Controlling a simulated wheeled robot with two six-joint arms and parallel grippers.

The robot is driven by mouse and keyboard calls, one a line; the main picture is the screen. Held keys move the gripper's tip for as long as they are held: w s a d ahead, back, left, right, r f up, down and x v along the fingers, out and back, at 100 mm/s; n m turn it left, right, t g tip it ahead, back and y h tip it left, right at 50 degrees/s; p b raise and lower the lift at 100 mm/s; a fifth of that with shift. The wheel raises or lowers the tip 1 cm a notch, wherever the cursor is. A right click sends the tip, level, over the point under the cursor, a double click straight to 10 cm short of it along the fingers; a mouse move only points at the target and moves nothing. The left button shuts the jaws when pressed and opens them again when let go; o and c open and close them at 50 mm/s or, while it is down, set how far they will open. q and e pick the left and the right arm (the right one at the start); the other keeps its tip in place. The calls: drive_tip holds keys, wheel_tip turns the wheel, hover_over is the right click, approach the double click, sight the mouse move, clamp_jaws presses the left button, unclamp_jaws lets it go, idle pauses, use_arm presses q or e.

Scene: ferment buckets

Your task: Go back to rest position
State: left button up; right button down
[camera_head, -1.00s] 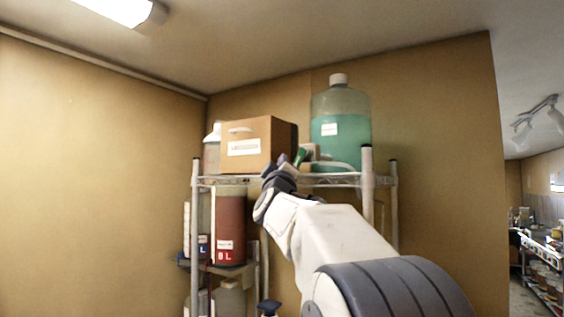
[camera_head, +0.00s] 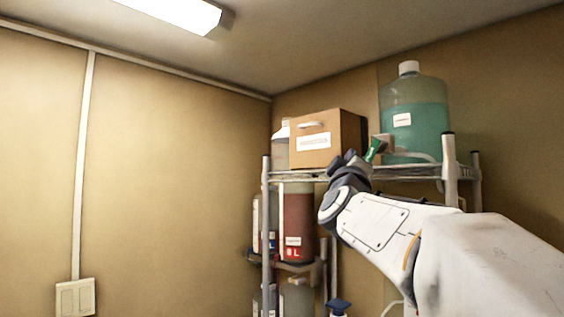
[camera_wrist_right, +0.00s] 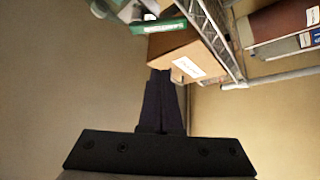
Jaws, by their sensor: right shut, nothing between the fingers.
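My right gripper (camera_head: 350,160) is raised in front of the shelf rack, near the top shelf, beside the cardboard box. In the right wrist view my right gripper (camera_wrist_right: 161,76) has its fingers together with nothing between them. The box also shows in that view, past the fingertips. My left gripper is not in the head view.
A metal rack (camera_head: 449,170) holds a cardboard box (camera_head: 345,138), a big jug of green liquid (camera_head: 414,112) and a small green item (camera_head: 375,149) on top. A red container (camera_head: 298,215) stands below. The left wall has a switch plate (camera_head: 75,298).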

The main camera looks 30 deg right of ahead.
idle(0.4)
drive_tip(key=w+a+f+n+y+b, duration=0.1)
drive_tip(key=w+a+f+n+y, duration=0.1)
drive_tip(key=w+a+f+y, duration=0.35)
drive_tip(key=w+a+f+n+y+b, duration=0.1)
drive_tip(key=w+a+f+n+y, duration=0.2)
drive_tip(key=a+f+y, duration=0.6)
drive_tip(key=s+a+f+n+g+y+b, duration=0.1)
drive_tip(key=s+a+f+g+y+b, duration=0.2)
drive_tip(key=a+f, duration=1.25)
drive_tip(key=s+a+f+g+y, duration=0.1)
drive_tip(key=s+a+f+g, duration=0.3)
drive_tip(key=s+f, duration=0.45)
drive_tip(key=s+a+f+g+y, duration=0.2)
drive_tip(key=s+a+f+g, duration=0.35)
drive_tip(key=f, duration=0.65)
drive_tip(key=s+d+f+g+h+b, duration=0.1)
drive_tip(key=s+d+f+g+h, duration=0.1)
drive_tip(key=s+f, duration=0.3)
drive_tip(key=s+d+f+g+h+b, duration=0.1)
drive_tip(key=s+f, duration=0.4)
drive_tip(key=s, duration=0.6)
drive_tip(key=shift+s+d+f+m+g+h, duration=0.15)
drive_tip(key=shift+d+m+g+h, duration=0.25)
drive_tip(key=shift+g, duration=0.55)
